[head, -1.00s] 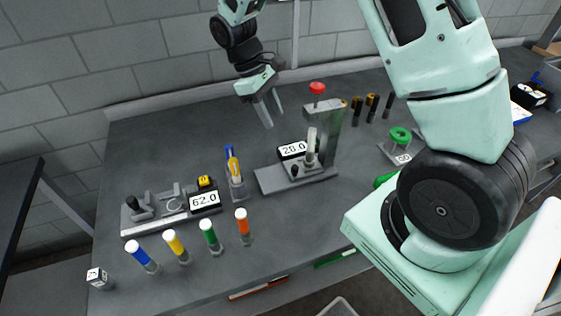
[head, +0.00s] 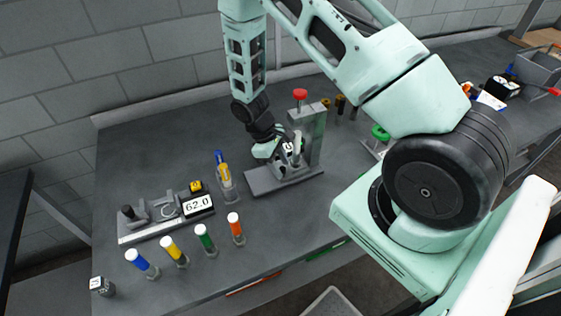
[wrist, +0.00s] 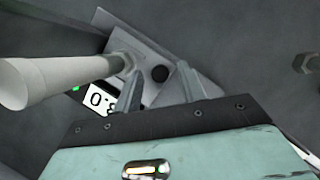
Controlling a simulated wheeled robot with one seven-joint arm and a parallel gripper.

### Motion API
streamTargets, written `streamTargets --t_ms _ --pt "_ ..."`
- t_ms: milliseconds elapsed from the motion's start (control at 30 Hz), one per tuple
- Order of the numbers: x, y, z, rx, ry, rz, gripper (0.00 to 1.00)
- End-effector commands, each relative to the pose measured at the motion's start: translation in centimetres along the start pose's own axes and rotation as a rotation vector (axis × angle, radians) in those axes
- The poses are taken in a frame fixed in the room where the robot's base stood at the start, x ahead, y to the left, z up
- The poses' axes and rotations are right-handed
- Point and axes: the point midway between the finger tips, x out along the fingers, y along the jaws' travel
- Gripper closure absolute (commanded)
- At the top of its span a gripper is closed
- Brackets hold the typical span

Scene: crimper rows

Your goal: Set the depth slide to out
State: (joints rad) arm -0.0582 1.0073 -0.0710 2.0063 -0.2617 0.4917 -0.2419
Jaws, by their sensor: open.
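The crimper press (head: 312,135) has a red knob (head: 300,94) on top and a grey base plate (head: 260,183). In the wrist view a round black knob (wrist: 160,74) stands on a light plate (wrist: 190,85) of the press; it may be the depth slide's knob, but no label is readable. My gripper (wrist: 159,72) is open, its fingertips on either side of this knob, with gaps visible. In the head view my gripper (head: 286,166) is low over the press base and hides the knob and most of the display.
A pale cylinder (wrist: 45,80) stands close beside the left finger, near the press display (wrist: 100,98). A gauge reading 62.0 (head: 197,204) and a blue-yellow tool in a holder (head: 224,178) are to the left. Several colour-banded pegs (head: 204,240) stand in front.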

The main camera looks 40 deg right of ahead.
Motion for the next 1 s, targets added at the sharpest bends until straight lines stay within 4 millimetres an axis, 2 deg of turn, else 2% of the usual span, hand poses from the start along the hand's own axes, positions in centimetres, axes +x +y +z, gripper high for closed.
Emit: streamTargets --t_ms 333,367,400,500,767,1000 --pt "0.4 0.0 0.0 0.0 0.0 0.001 0.59" --pt "0.4 0.0 0.0 0.0 0.0 0.001 0.65" --pt "0.4 0.0 0.0 0.0 0.0 0.001 0.76" --pt "0.4 0.0 0.0 0.0 0.0 0.001 1.0" --pt "0.3 -0.4 -0.5 -0.002 0.001 0.001 1.0" --pt "-0.5 -2.4 -2.5 -0.003 0.003 0.003 1.0"
